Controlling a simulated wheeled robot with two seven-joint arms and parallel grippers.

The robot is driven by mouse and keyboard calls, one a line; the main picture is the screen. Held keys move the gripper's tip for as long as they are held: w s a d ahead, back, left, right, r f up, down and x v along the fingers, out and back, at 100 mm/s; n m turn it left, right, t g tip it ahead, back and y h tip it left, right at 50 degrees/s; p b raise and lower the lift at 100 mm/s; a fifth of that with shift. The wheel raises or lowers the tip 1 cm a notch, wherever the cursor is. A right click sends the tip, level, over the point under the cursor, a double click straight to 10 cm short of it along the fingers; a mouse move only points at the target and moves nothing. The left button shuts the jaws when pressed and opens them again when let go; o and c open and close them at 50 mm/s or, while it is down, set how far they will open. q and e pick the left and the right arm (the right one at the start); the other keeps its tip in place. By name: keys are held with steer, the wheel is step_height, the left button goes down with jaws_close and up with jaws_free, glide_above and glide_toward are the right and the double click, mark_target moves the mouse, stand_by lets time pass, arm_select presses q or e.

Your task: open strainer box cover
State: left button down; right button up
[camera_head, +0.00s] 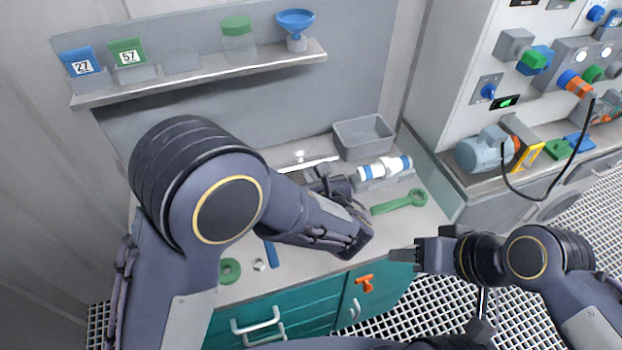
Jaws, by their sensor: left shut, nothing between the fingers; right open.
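I cannot make out a strainer box cover for certain; my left arm hides part of the worktop. A grey open-topped box (363,136) stands at the back of the bench, with no cover visible on it. My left gripper (324,172) is over the bench, in front and to the left of that box, partly hidden behind my own wrist; it is shut and empty. My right gripper (402,255) points left in front of the bench edge, open, with nothing between its fingers.
A white-and-blue cartridge (385,168) lies on a holder, with a green wrench (400,202) in front. A green ring (229,271) and a nut (259,265) lie near the front edge. The shelf (200,75) holds a jar and funnel. Pump equipment (484,150) stands right.

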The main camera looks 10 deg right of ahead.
arm_select(q)
steer(key=shift+w+r, duration=0.1)
steer(key=shift+r, duration=0.05)
steer(key=shift+w+a+r, duration=0.1)
steer(key=shift+w+r, duration=0.4)
steer(key=shift+r, duration=0.15)
steer(key=w+r, duration=0.1)
steer(key=w, duration=0.1)
steer(key=w+a+r, duration=0.1)
steer(key=w+r, duration=0.1)
steer(key=w, duration=0.1)
steer(key=w+r, duration=0.1)
steer(key=w, duration=0.1)
steer(key=shift+w+a+r+b, duration=0.3)
steer(key=shift+w+r, duration=0.05)
steer(key=shift+w+a+r, duration=0.15)
steer(key=shift+w, duration=0.5)
steer(key=shift+w+a+r, duration=0.1)
steer(key=shift+w, duration=0.55)
